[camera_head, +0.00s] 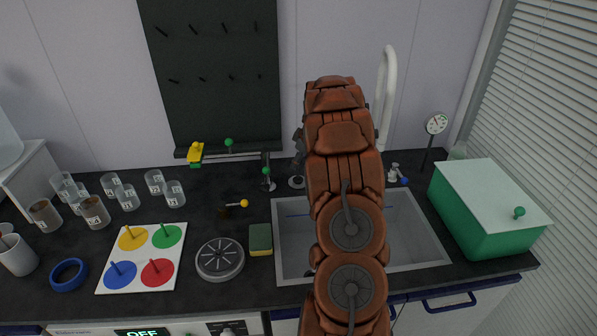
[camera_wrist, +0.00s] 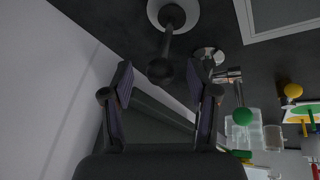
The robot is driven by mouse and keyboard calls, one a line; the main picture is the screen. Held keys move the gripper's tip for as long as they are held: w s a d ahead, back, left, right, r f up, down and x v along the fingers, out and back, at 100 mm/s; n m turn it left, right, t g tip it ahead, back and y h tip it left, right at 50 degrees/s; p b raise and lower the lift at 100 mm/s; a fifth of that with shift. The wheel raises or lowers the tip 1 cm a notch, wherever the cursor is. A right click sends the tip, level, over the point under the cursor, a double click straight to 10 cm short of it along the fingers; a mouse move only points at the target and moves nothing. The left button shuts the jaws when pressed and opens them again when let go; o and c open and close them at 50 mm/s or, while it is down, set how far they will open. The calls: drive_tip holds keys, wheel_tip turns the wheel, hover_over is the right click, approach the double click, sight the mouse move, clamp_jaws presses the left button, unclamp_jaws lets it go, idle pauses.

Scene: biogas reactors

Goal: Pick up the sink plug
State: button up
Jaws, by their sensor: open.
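What looks like the sink plug is a pale round disc with a dark upright stem (camera_wrist: 172,16), at the top of the wrist view. The stem ends in a dark ball (camera_wrist: 160,71). In the head view its disc (camera_head: 296,182) sits on the dark counter by the sink's back left corner, partly hidden by my arm. My gripper (camera_wrist: 162,72) is open and empty. In the wrist view the ball appears between the fingertips; I cannot tell how far below them it is. In the head view my arm mostly hides the gripper. The sink (camera_head: 410,240) is to the right.
A metal valve with a green ball (camera_head: 267,172) stands just left of the plug, also in the wrist view (camera_wrist: 242,116). A tap (camera_head: 388,95) rises behind the sink. A sponge (camera_head: 261,238), a round metal strainer-like disc (camera_head: 220,260) and a green box (camera_head: 480,215) flank the sink.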

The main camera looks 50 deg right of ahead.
drive_tip(key=shift+x, duration=0.8)
drive_tip(key=shift+c, duration=0.4)
clamp_jaws()
